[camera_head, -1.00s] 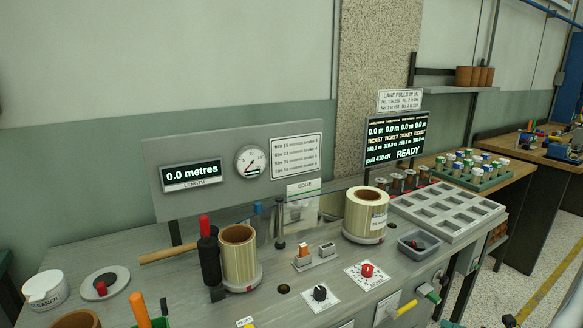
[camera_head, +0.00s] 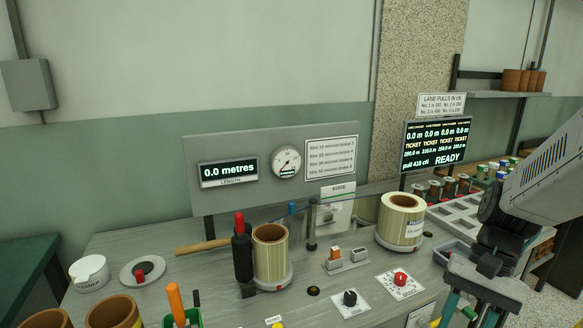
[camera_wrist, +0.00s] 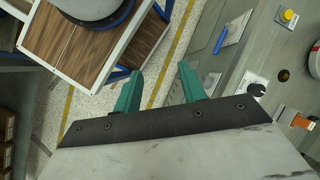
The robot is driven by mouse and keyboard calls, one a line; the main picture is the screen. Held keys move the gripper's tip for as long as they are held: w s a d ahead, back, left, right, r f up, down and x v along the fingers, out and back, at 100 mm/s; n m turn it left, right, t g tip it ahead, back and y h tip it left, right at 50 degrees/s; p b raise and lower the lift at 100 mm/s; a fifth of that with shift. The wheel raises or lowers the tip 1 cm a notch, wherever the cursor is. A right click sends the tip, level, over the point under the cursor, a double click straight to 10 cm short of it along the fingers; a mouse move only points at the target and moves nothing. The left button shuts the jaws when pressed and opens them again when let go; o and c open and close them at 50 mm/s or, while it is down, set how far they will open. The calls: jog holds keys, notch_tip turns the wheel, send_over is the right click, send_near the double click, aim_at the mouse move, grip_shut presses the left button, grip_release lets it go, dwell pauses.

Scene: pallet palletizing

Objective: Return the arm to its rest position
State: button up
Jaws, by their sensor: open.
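My gripper (camera_wrist: 160,88) shows in the wrist view with its two green fingers apart and nothing between them. It hangs over the floor in front of the workbench, beside the bench's front panel. In the head view my arm comes in at the right edge, and a green finger shows low at the right. The arm hides part of the grey tray and the bench's right end.
The bench (camera_head: 140,246) holds a roll on a spindle (camera_head: 271,255), another roll (camera_head: 400,221), a red knob (camera_head: 400,278) and a black knob (camera_head: 350,298). A wheeled wooden-topped cart (camera_wrist: 82,60) stands at upper left in the wrist view. Floor with yellow lines lies between.

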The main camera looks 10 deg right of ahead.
jog(key=s+a+r+n+t+h, duration=0.3)
jog(key=a+r+n+t+h, duration=0.1)
jog(key=a+r+n, duration=0.4)
jog(key=shift+s+r+n+h, duration=0.3)
jog(key=shift+r+h, duration=0.1)
jog(key=shift+r, duration=0.35)
jog(key=shift+a, duration=0.1)
